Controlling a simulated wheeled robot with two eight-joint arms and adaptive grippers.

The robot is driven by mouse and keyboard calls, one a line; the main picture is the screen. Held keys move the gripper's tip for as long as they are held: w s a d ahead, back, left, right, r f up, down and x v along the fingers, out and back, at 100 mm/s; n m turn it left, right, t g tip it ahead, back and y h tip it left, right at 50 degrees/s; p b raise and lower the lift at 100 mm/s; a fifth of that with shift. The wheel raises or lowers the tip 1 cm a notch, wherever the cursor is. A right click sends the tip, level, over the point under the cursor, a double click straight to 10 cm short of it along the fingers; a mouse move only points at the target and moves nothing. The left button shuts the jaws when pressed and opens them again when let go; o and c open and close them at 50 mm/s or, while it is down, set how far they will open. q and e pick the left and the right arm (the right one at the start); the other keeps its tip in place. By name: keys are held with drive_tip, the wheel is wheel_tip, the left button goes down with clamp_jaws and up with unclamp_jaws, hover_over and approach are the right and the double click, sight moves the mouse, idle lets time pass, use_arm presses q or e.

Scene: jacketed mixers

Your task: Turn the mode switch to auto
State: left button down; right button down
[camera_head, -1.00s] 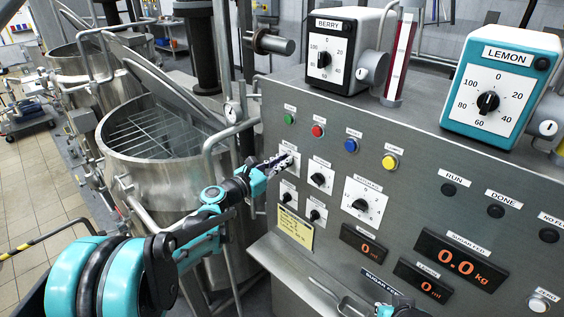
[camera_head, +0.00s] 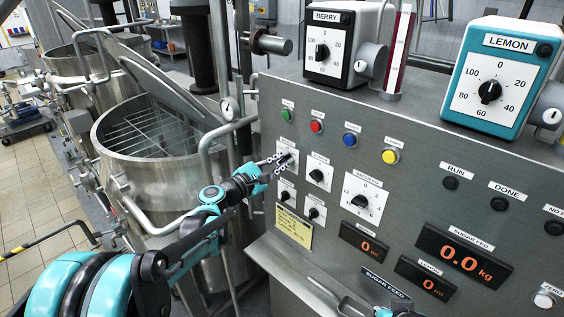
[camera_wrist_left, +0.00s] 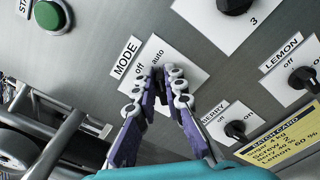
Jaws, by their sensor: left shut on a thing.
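The mode switch (camera_wrist_left: 161,92) is a small black knob on a white plate marked off and auto, under a MODE label. In the left wrist view my left gripper (camera_wrist_left: 163,80) has its fingertips on both sides of the knob, shut on it. The fingers cover most of the knob, so I cannot tell where it points. In the head view the left gripper (camera_head: 281,161) reaches the white mode plate (camera_head: 290,149) below the green button. A teal part at the bottom edge may belong to my right arm; its fingers are not clear.
Close by are the green start button (camera_wrist_left: 50,16), the berry knob (camera_wrist_left: 235,130) and the lemon knob (camera_wrist_left: 304,80). A yellow batch card (camera_head: 293,228) is below. A steel vessel (camera_head: 165,190) stands left of the panel.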

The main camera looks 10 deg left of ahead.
use_arm(q)
drive_tip(key=shift+m, duration=0.4)
drive_tip(key=c, duration=1.6)
unclamp_jaws()
drive_tip(key=shift+s, duration=0.1)
drive_tip(key=v, duration=1.2)
drive_tip(key=shift+d+f, duration=0.1)
